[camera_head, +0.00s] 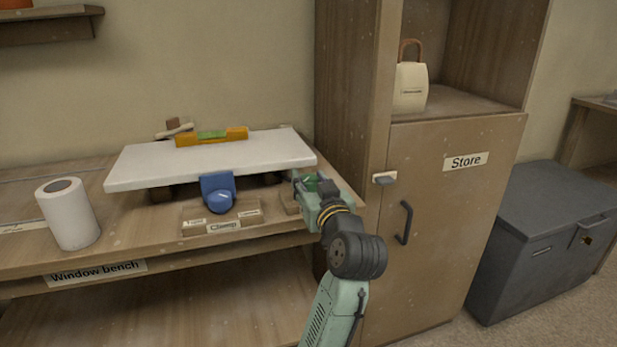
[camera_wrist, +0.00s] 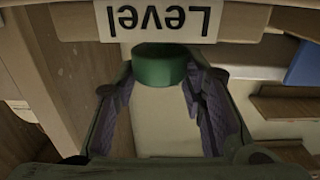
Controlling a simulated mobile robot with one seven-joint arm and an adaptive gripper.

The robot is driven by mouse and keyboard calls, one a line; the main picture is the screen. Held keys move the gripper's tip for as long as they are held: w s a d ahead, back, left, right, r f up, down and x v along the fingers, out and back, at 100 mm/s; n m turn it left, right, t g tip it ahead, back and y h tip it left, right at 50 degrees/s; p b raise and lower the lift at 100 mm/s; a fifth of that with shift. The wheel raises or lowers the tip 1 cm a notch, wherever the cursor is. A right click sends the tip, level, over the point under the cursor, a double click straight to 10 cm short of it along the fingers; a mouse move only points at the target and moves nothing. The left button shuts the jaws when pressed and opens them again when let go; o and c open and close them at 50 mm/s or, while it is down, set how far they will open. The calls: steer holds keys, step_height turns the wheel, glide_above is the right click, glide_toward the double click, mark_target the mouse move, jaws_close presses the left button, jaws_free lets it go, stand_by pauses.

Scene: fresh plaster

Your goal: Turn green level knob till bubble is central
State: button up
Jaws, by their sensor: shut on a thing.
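The green level knob (camera_wrist: 160,66) shows in the wrist view below an upside-down "Level" label (camera_wrist: 152,20). My gripper (camera_wrist: 160,90) has a finger on each side of the knob and is shut on it. In the head view my gripper (camera_head: 306,187) is at the right front end of a white slab, where it hides most of the knob. An orange-yellow spirit level (camera_head: 188,141) with a green middle lies on the slab's back part (camera_head: 140,165). Its bubble is too small to make out.
A blue clamp knob (camera_head: 220,201) stands in front of the slab above a "Clamp" label. A white roll (camera_head: 68,215) is on the window bench (camera_head: 20,262) at left. The Store cupboard (camera_head: 455,220) rises close to my gripper's right; a dark chest (camera_head: 545,240) stands beyond.

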steer(key=n+g+y, duration=0.1)
steer(key=n+y, duration=0.1)
steer(key=y, duration=0.1)
steer(key=d+n+g+y, duration=0.1)
steer(key=n+g+y, duration=0.1)
steer(key=y, duration=0.1)
steer(key=shift+w+n, duration=0.2)
steer(key=shift+n, duration=0.1)
steer(key=shift+w+n+g+y+b, duration=0.2)
steer(key=shift+n+g+y+b, duration=0.6)
steer(key=shift+n+g+y, duration=1.8)
steer(key=shift+m+g, duration=0.3)
steer(key=shift+g, duration=0.1)
steer(key=o, duration=1.2)
steer(key=v, duration=1.2)
steer(key=shift+r, duration=0.2)
